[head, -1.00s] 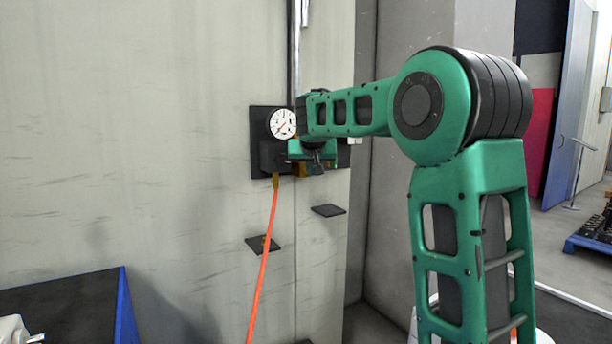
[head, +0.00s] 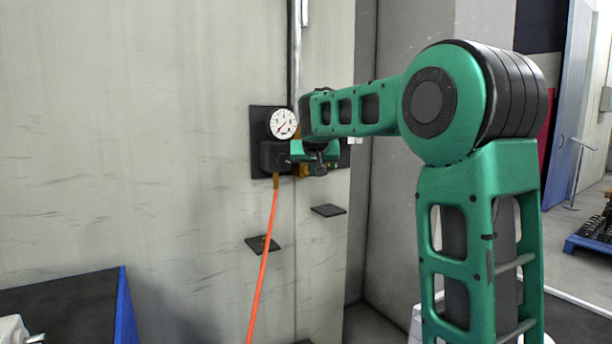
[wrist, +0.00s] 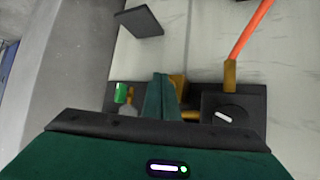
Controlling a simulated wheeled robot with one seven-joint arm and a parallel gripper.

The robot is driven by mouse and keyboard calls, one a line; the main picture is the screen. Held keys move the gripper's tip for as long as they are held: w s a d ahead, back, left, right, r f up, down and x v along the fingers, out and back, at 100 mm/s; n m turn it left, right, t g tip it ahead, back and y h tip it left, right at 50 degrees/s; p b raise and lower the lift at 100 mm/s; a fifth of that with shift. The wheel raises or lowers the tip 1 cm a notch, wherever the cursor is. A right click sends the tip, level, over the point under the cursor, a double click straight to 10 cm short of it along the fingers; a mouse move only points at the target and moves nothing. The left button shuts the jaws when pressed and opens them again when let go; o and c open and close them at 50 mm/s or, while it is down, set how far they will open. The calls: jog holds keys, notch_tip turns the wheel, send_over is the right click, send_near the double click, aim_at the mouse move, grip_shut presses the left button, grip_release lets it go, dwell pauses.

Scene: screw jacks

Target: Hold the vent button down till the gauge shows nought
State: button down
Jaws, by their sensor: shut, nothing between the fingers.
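The round white gauge (head: 283,124) is on the dark wall panel (head: 257,115). Its red needle points to the lower left, but the scale is too small to read. My gripper (head: 293,151) is in front of the panel, below and right of the gauge. In the wrist view its green fingers (wrist: 160,82) are together and empty, beside a brass fitting (wrist: 178,90). A green capped part (wrist: 121,93) shows left of the fingers; I cannot tell whether it is the vent button. I cannot tell whether the fingers touch anything.
A black block (head: 270,157) with an orange hose (head: 264,255) is under the gauge; a white-marked knob (wrist: 224,115) shows on it in the wrist view. Two small dark plates (head: 328,210) (head: 262,245) jut out below. A vertical pipe (head: 295,60) runs above.

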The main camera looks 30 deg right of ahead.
jog(key=shift+s, duration=0.25)
jog(key=s, duration=0.5)
jog(key=shift+d, duration=0.15)
dwell(0.3)
jog(key=shift+s, duration=0.1)
jog(key=s+a+f+g+y, duration=0.1)
jog(key=s+a+f+g, duration=0.1)
jog(key=s+f, duration=0.6)
jog(key=s+a+f+g+y, duration=0.2)
jog(key=s+f, duration=0.7)
jog(key=s, duration=1.2)
jog(key=s+a+f+g+y, duration=0.2)
jog(key=s+f+g, duration=0.3)
jog(key=s+f, duration=0.4)
jog(key=s+a, duration=0.1)
jog(key=s, duration=0.5)
jog(key=shift+s+a+m+g, duration=0.15)
jog(key=shift+m+g, duration=0.15)
jog(key=shift+m, duration=0.1)
jog(key=shift+f, duration=0.1)
